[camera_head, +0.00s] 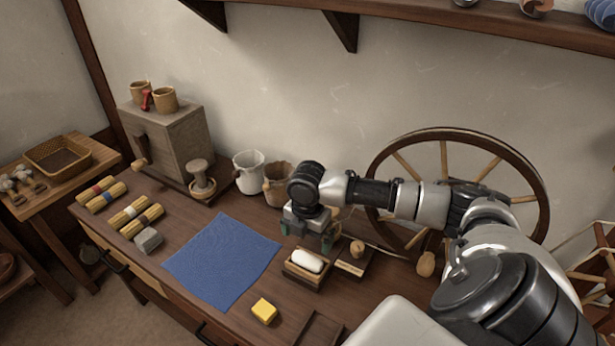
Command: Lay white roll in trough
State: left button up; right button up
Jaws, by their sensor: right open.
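A tan roll with a white band (128,212) lies on the table at left, among several similar rolls with other coloured bands. A small wooden trough-like box (304,281) stands right of the blue cloth, with a white rounded piece (307,261) lying in it. A dark wooden frame (318,328), partly cut off, is at the front edge; I cannot tell which of the two is the trough. My right gripper (305,237) is open and empty, pointing down just behind the box. It is well right of the banded rolls. My left gripper is not in view.
A blue cloth (222,262) lies mid-table, with a grey block (148,240) to its left and a yellow block (264,310) in front. A mill box (175,140), pestle, white bucket (248,171) and brown bucket (278,184) stand behind. A spoked wheel (541,190) is at right.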

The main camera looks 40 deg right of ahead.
notch_tip(320, 180, up, 4)
dwell(0.8)
